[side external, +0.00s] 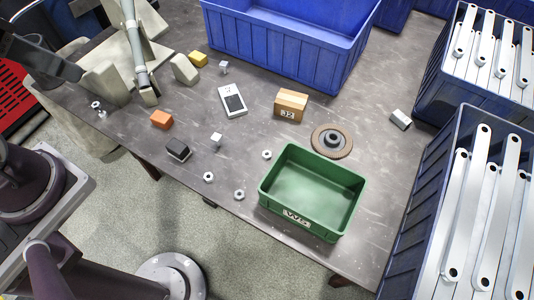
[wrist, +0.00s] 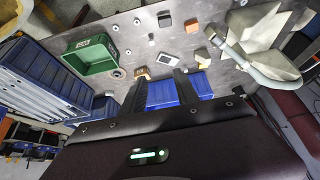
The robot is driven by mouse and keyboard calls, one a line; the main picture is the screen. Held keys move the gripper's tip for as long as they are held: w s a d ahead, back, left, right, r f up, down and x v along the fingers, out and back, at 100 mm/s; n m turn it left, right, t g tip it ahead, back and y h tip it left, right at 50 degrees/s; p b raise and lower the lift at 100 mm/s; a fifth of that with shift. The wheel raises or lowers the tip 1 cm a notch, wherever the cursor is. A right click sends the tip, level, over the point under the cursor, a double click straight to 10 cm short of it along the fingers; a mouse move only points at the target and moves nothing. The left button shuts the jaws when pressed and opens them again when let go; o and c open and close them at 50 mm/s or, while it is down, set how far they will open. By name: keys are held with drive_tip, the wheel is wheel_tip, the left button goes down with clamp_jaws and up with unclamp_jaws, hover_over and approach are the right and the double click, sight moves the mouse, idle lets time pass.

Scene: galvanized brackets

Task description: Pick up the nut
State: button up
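Several small silvery hex nuts lie on the grey table. In the side external view, one nut (side external: 208,177) is near the front edge, another nut (side external: 239,195) is left of the green bin, and a third nut (side external: 267,154) is just above the bin's left corner. Small metal pieces (side external: 99,109), perhaps nuts, lie near the far left edge. Nuts show as tiny light spots in the wrist view (wrist: 115,27). My gripper (wrist: 160,78) shows in the wrist view with two dark fingers apart and nothing between them. It is away from the nuts.
A green bin (side external: 318,223) stands by the front edge, beside a brown disc (side external: 346,141). A cardboard box (side external: 290,104), a black-and-white device (side external: 232,101), and small blocks (side external: 178,149) lie mid-table. Blue crates (side external: 285,45) stand behind; crates of metal brackets (side external: 410,235) stand right.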

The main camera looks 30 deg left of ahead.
drive_tip(key=shift+o, duration=1)
drive_tip(key=m+g, duration=0.6)
drive_tip(key=m, duration=0.9)
hover_over(209, 173)
drive_tip(key=d, duration=0.1)
wheel_tip(209, 173, down, 36)
drive_tip(key=shift+f, duration=0.1)
drive_tip(key=f, duration=0.6)
drive_tip(key=shift+s+f, duration=0.25)
drive_tip(key=shift+s, duration=0.1)
drive_tip(key=shift+c, duration=0.4)
